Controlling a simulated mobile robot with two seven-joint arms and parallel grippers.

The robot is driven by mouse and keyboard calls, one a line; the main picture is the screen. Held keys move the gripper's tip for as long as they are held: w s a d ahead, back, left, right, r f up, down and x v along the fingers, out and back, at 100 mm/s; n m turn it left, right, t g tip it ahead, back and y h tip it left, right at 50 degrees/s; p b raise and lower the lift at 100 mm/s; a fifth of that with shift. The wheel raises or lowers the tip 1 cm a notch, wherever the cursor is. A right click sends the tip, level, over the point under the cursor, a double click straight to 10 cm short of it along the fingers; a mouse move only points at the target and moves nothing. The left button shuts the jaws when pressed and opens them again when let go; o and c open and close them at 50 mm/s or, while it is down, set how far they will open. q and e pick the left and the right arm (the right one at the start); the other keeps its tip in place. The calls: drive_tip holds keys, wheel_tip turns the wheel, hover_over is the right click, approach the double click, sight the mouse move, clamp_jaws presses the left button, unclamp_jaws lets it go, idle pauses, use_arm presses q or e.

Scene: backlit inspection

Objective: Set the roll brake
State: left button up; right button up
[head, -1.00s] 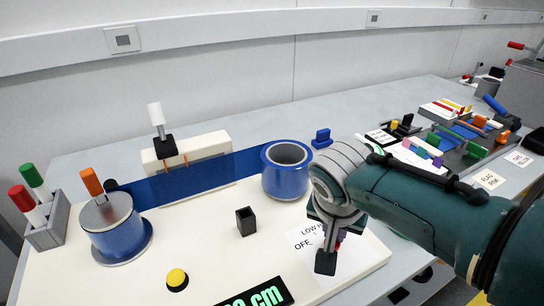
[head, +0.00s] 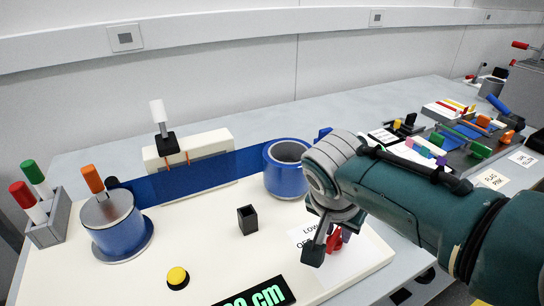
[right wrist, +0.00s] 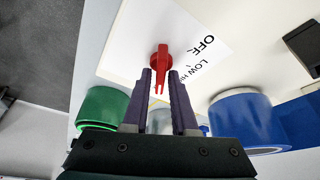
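The brake selector is a red pointer knob (head: 335,240) on a white label card (head: 302,235) at the right of the cream panel. The card reads OFF, LOW and a partly hidden HIGH. In the right wrist view the red knob (right wrist: 161,62) has its narrow forked end toward my gripper, beside the printed words. My right gripper (right wrist: 161,88) is open, its two fingers apart with the knob's forked end appearing between them; contact cannot be told. In the head view my right gripper (head: 324,244) is at the knob and partly hides it. My left gripper is out of view.
A blue film web (head: 190,180) runs between the left roll (head: 118,233) and the right roll (head: 285,178). A black square holder (head: 247,219), a yellow button (head: 177,277) and a green cm display (head: 255,296) are on the panel. A green roll (right wrist: 103,107) shows in the wrist view.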

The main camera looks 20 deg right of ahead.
drive_tip(key=shift+o, duration=1.2)
drive_tip(key=shift+r, duration=0.1)
drive_tip(key=p+v, duration=0.4)
drive_tip(key=v, duration=0.5)
drive_tip(key=shift+r, duration=0.35)
drive_tip(key=shift+s+a, duration=0.1)
drive_tip(key=shift+a, duration=0.05)
